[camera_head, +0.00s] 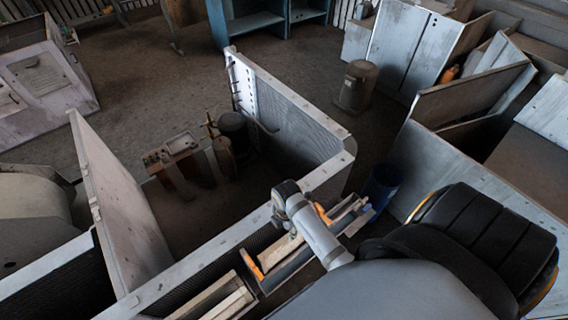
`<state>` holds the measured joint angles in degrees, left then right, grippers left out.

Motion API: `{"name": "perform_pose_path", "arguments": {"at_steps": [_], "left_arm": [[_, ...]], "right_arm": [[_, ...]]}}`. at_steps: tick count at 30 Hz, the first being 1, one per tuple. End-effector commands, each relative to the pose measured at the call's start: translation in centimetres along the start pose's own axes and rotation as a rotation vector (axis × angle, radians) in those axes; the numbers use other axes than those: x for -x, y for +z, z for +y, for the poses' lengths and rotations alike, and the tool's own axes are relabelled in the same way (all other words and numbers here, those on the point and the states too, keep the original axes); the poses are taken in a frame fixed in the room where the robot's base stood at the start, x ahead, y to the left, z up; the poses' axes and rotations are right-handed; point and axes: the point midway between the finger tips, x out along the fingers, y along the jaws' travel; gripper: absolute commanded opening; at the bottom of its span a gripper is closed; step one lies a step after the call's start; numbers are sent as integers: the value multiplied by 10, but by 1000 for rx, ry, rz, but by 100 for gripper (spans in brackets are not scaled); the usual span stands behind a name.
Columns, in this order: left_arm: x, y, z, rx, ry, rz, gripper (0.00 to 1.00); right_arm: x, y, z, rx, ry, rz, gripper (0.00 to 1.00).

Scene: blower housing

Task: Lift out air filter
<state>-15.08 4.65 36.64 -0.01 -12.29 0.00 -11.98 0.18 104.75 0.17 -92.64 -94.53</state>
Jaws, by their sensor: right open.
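The blower housing (255,225) is a large grey open-topped metal box in the middle of the view. Pale framed, slatted pieces (222,298) lie along its near wall at the bottom and look like the air filter. A similar pale strip shows further right, past my arm; I cannot tell whether it is the same piece. My right gripper (287,239) is over this wall, with orange parts on either side of its grey link. It is open, and nothing shows held in it. The arm hides much of the strip. My left gripper is not in view.
A dark blue bin (383,187) stands right of the housing. A grey-brown canister (357,85) stands on the floor behind it. Metal panels and cabinets (412,45) crowd the right side. A pale cabinet (45,80) stands at left. Floor at the upper left is clear.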

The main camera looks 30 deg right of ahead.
Motion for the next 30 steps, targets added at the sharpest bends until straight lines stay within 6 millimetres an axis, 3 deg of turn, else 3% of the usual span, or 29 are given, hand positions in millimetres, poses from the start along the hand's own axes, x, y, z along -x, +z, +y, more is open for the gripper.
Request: {"name": "perform_pose_path", "arguments": {"at_steps": [6,9,14,19,24,30], "left_arm": [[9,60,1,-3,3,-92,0],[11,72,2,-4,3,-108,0],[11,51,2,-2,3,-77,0],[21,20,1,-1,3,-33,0],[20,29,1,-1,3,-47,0],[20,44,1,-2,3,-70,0]], "right_arm": [[-37,0,-2,-1,-4,0,47],[-44,0,-1,-1,-2,0,47],[-49,-1,-3,-1,-5,1,47],[-75,-5,-9,-1,-6,1,47],[-96,-4,-8,-1,-3,0,47],[-98,-4,-8,-1,-2,0,47]]}}
